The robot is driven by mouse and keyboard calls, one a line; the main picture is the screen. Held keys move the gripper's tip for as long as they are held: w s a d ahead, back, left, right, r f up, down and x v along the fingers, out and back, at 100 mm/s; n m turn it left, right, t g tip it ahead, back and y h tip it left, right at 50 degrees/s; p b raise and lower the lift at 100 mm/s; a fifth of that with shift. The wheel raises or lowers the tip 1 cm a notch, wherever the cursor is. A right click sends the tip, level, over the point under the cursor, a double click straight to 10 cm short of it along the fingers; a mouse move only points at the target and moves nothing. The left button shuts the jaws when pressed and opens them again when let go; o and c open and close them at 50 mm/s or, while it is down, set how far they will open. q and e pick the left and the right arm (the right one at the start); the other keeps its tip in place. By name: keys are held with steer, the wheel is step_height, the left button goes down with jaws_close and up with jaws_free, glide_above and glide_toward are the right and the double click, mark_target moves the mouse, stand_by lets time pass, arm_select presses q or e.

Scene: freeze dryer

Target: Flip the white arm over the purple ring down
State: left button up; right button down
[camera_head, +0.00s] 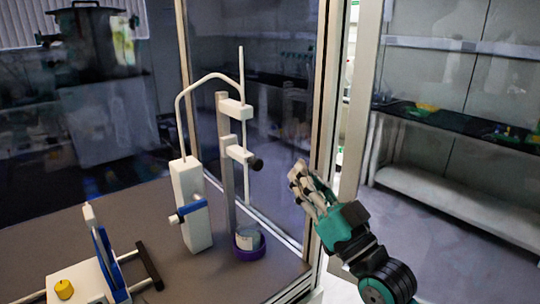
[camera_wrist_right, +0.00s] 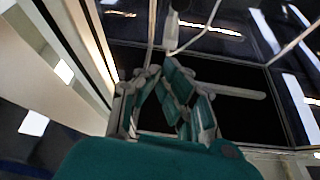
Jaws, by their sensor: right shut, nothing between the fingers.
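A purple ring (camera_head: 248,252) sits on the dark bench and holds a small clear glass vessel (camera_head: 247,237). A grey upright post (camera_head: 226,165) stands beside it. A white arm (camera_head: 238,153) with a black knob (camera_head: 256,164) reaches from the post above the ring. A second white block (camera_head: 236,108) sits higher, and a thin white rod (camera_head: 242,75) passes upright there. My right gripper (camera_head: 297,178) is shut and empty, right of the knob and apart from it in the head view. Its fingers also show in the right wrist view (camera_wrist_right: 163,68). My left gripper is out of view.
A white box (camera_head: 191,205) with a blue valve and bent tube stands left of the post. A white base with a yellow knob (camera_head: 64,289) and blue plate is at front left. A pale frame post (camera_head: 330,120) rises beside my right gripper.

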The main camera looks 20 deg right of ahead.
steer(key=p+x, duration=0.5)
steer(key=x, duration=0.5)
steer(key=f, duration=0.4)
steer(key=shift+w+a, duration=0.2)
steer(key=shift+a, duration=0.2)
steer(key=shift+f, duration=0.1)
step_height(320, 180, down, 13)
steer(key=b, duration=0.8)
steer(key=shift+b, duration=0.4)
